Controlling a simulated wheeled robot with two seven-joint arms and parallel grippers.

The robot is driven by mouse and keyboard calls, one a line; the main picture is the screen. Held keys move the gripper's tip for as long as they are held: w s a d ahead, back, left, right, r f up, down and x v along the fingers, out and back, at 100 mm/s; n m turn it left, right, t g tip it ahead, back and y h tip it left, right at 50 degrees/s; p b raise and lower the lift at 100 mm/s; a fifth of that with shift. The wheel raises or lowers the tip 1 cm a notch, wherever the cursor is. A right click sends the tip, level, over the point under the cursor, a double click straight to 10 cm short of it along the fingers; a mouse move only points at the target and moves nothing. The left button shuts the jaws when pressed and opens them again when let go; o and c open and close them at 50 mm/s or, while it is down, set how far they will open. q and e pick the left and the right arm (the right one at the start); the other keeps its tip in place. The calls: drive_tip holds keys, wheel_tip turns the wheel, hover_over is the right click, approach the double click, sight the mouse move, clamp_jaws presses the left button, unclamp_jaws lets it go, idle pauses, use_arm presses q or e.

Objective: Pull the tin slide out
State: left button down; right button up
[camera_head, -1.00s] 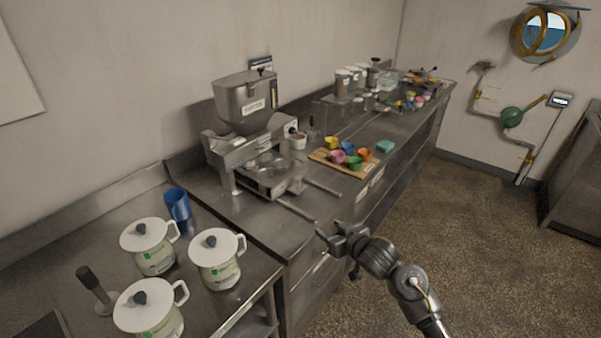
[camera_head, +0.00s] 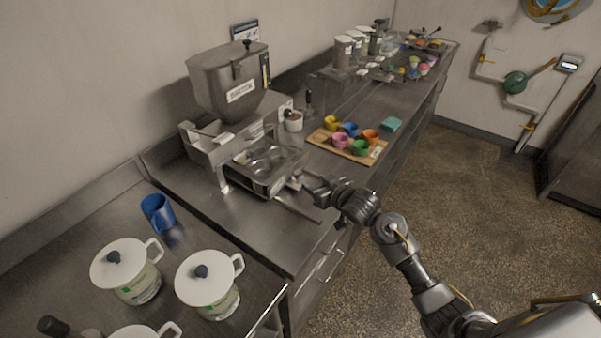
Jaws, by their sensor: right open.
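The tin slide (camera_head: 262,160) is a metal tray with round hollows, at the foot of the steel hopper machine (camera_head: 226,85) on the counter. Its front end faces the counter's front edge, beside metal rails. My right gripper (camera_head: 303,186) is open, just in front of the slide's front end and over the rails. The fingertips are close to the slide's front; I cannot tell whether they touch it. The gripper partly hides the rail ends. My left gripper is not in view.
A wooden board (camera_head: 375,154) with several coloured cups lies right of the machine. White lidded pots (camera_head: 207,284) and a blue cup (camera_head: 158,213) stand at lower left. Jars and small items fill the far counter. Floor on the right is clear.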

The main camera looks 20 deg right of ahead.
sight(300, 175)
drive_tip(key=p+x, duration=0.1)
drive_tip(key=x, duration=0.6)
drive_tip(key=shift+w+f, duration=0.2)
drive_tip(key=shift+w, duration=0.2)
drive_tip(key=shift+x, duration=0.85)
drive_tip(key=shift+w+a+f, duration=0.15)
drive_tip(key=shift+w+f, duration=0.15)
drive_tip(key=shift+w, duration=0.15)
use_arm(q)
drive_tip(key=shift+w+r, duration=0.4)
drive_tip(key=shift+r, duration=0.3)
use_arm(e)
drive_tip(key=shift+s+r, duration=0.1)
